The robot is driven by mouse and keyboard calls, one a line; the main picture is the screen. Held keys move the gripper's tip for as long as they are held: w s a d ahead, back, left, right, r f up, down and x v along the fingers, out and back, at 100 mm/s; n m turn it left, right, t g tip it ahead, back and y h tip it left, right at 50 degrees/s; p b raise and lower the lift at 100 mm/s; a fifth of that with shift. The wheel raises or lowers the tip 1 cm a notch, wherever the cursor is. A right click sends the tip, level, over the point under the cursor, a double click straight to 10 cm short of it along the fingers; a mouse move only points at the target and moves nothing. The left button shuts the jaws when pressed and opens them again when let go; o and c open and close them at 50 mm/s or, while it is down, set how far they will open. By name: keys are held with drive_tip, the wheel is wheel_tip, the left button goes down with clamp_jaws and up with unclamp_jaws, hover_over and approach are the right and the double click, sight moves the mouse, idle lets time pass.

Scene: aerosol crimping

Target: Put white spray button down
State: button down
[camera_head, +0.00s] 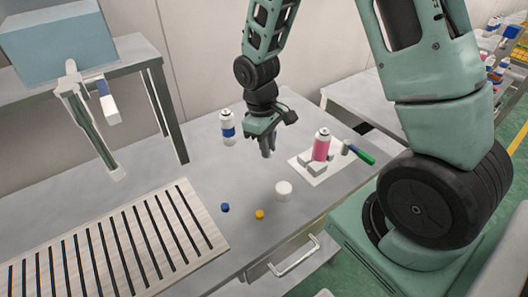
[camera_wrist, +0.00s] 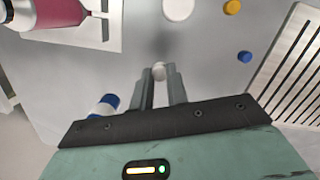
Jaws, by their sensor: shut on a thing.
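The white spray button (camera_wrist: 158,70) is held between the two fingertips of my gripper (camera_wrist: 159,76) in the wrist view. In the head view my gripper (camera_head: 267,153) points down over the middle of the grey table, and the button there is hidden or too small to tell. My gripper seems to be above the table top (camera_head: 180,180), with bare surface around it. A blue button (camera_head: 225,208) and a yellow button (camera_head: 260,214) lie on the table nearer the front.
A white round piece (camera_head: 284,189) stands near the yellow button. A white-and-blue can (camera_head: 228,130) stands left of my gripper. A slotted rack (camera_head: 115,245) lies at left.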

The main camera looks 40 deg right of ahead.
sight(269, 176)
drive_tip(key=shift+f+p, duration=0.55)
drive_tip(key=shift+f, duration=3.4)
drive_tip(key=shift+f, duration=0.15)
drive_tip(key=c, duration=1.4)
unclamp_jaws()
wheel_tip(269, 176, up, 11)
drive_tip(key=w+b, duration=0.2)
drive_tip(key=s+a+r+n, duration=0.1)
drive_tip(key=s+a+r, duration=0.2)
drive_tip(key=s+a, duration=0.3)
drive_tip(key=s+a+r+n+t, duration=0.1)
drive_tip(key=s+a+r, duration=0.3)
drive_tip(key=s+a, duration=0.2)
drive_tip(key=s+a+r+n+y, duration=0.1)
drive_tip(key=s+a+r, duration=0.2)
drive_tip(key=s+a, duration=0.2)
drive_tip(key=shift+s+a+r+t, duration=0.1)
drive_tip(key=shift+s+a, duration=0.05)
drive_tip(key=shift+s, duration=0.4)
drive_tip(key=shift+s+a+r+t, duration=0.1)
drive_tip(key=shift+s+r, duration=0.05)
drive_tip(key=shift+s, duration=0.4)
drive_tip(key=shift+s+a+r+t, duration=0.1)
drive_tip(key=shift+s+a, duration=0.05)
drive_tip(key=shift+s, duration=0.4)
